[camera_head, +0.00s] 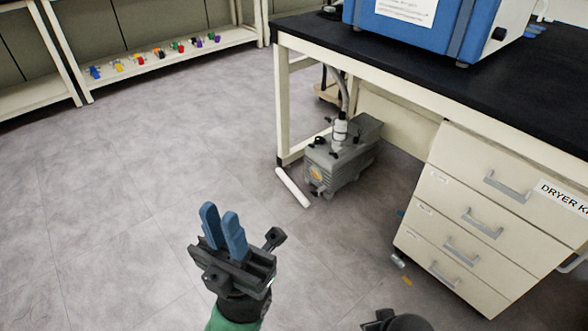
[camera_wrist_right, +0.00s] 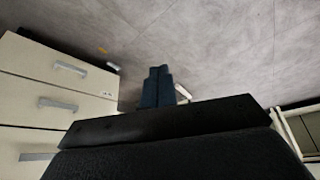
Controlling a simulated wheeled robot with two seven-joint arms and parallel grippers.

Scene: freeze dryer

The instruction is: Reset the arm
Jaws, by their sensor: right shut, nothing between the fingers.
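My left gripper (camera_head: 220,212) is in the lower middle of the head view, its two blue fingers pointing up the picture over the floor. The fingers stand close together with nothing seen between them; whether they touch is not clear. My right gripper (camera_wrist_right: 159,70) shows in the right wrist view, its blue fingers shut together and empty. In the head view only a dark part of my right arm (camera_head: 395,321) shows at the bottom edge.
A black-topped bench (camera_head: 420,62) with a drawer cabinet (camera_head: 480,215) stands at the right, a blue machine (camera_head: 415,25) on top. A grey pump (camera_head: 340,160) and white rod (camera_head: 292,187) are on the floor. A shelf (camera_head: 225,42) holds small coloured items. The left floor is clear.

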